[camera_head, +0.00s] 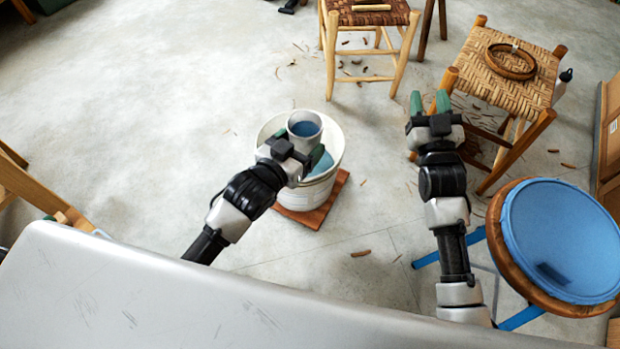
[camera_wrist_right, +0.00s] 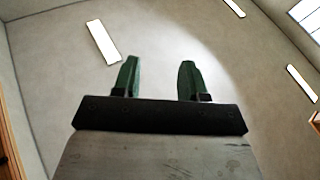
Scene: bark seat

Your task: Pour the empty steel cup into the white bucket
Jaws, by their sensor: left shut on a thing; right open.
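The steel cup (camera_head: 303,143) is a pale grey cup with a round open mouth, and its inside looks blue. My left gripper (camera_head: 299,157) is shut on the cup and holds it over the white bucket (camera_head: 334,138). The cup looks about upright, and part of it is hidden behind the gripper. My right gripper (camera_head: 430,102) is open and empty, well to the right of the bucket. Its two green fingers show apart in the right wrist view (camera_wrist_right: 158,78), pointing at the ceiling.
The bucket stands on a reddish-brown square board (camera_head: 312,216). A woven stool (camera_head: 525,90) with a ring on it stands beyond my right gripper. A round blue-topped stool (camera_head: 562,240) is at the right. Another stool (camera_head: 366,16) is at the back. Wood shavings are scattered about.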

